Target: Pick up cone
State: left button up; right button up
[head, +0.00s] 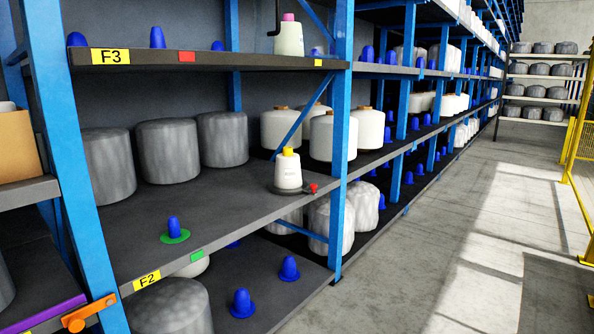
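"Cone" could fit several things. A white yarn cone with a yellow top (288,170) stands upright near the front edge of the middle shelf (225,225). A similar cone with a pink top (289,37) stands on the shelf above. A blue cone (173,228) stands upright on a green disc on the middle shelf. Another blue cone (157,38) stands on the upper shelf, and blue cones (241,302) and (289,267) stand on the lower shelf. Neither of my grippers is in view.
Large grey bobbins (168,150) and white bobbins (345,135) stand at the back of the middle shelf. A blue post (341,140) and a red fitting (311,188) are right of the yellow-topped cone. The aisle floor (450,240) is clear. A yellow railing (577,140) stands far right.

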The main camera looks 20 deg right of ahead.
aim_at(288, 173)
jog(key=i+l, duration=0.15)
jog(key=l, duration=0.2)
jog(key=i+l+z, duration=0.15)
jog(key=l, duration=0.25)
jog(key=i+l, duration=0.15)
jog(key=l, duration=0.2)
jog(key=z, duration=0.05)
